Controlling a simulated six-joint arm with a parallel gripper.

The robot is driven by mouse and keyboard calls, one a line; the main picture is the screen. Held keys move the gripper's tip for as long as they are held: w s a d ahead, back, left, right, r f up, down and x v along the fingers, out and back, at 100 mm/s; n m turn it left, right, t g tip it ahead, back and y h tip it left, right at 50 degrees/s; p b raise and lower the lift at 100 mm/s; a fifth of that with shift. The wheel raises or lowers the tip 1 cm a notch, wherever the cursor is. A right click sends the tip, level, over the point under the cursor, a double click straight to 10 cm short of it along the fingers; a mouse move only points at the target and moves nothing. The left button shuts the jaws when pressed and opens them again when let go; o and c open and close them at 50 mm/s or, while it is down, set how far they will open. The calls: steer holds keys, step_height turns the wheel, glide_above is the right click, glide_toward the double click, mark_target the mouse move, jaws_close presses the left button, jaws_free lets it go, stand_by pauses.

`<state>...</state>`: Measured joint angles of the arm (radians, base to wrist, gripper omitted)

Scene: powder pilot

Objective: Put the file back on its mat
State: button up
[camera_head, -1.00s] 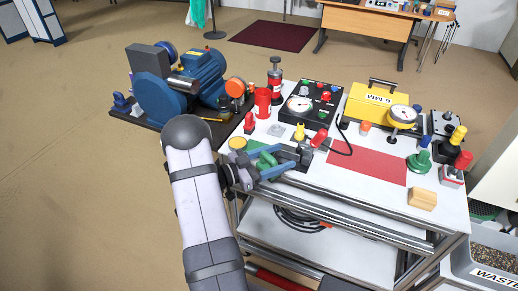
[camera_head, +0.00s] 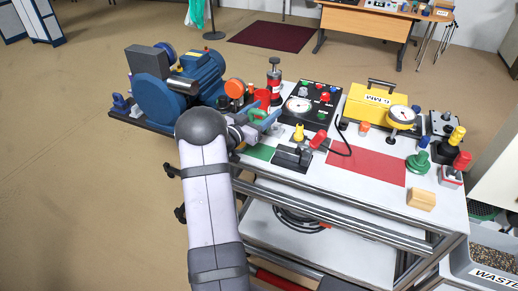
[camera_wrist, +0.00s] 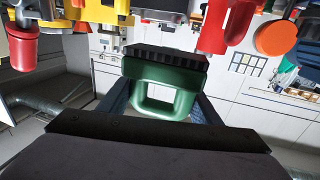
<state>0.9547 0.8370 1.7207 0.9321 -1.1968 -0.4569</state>
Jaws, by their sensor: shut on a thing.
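The file, a green block handle with a hole and a black ridged part, is held between my gripper's blue fingers. In the wrist view the file (camera_wrist: 160,70) sits between both fingers of my gripper (camera_wrist: 162,103). A green mat (camera_head: 261,152) lies at the cart's front left, partly hidden by my arm and a black block. A larger red mat (camera_head: 365,165) lies bare at the middle right.
A yellow knob piece (camera_head: 298,132), a black control box (camera_head: 310,103) and a red-black bottle (camera_head: 274,72) are near. A blue motor machine (camera_head: 200,70) stands left. A wooden block (camera_head: 421,200) lies front right.

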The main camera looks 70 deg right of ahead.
steer(key=shift+f+p, duration=1.2)
steer(key=shift+f, duration=3.7)
steer(key=shift+f, duration=0.2)
steer(key=o, duration=0.8)
steer(key=shift+r, duration=0.1)
steer(key=shift+r, duration=0.15)
steer(key=shift+a+f, duration=0.2)
steer(key=shift+a, duration=0.1)
steer(key=b+v, duration=0.4)
steer(key=v, duration=0.7)
steer(key=shift+w+a+r, duration=0.1)
steer(key=shift+w+a, duration=0.05)
steer(key=shift+a, duration=0.1)
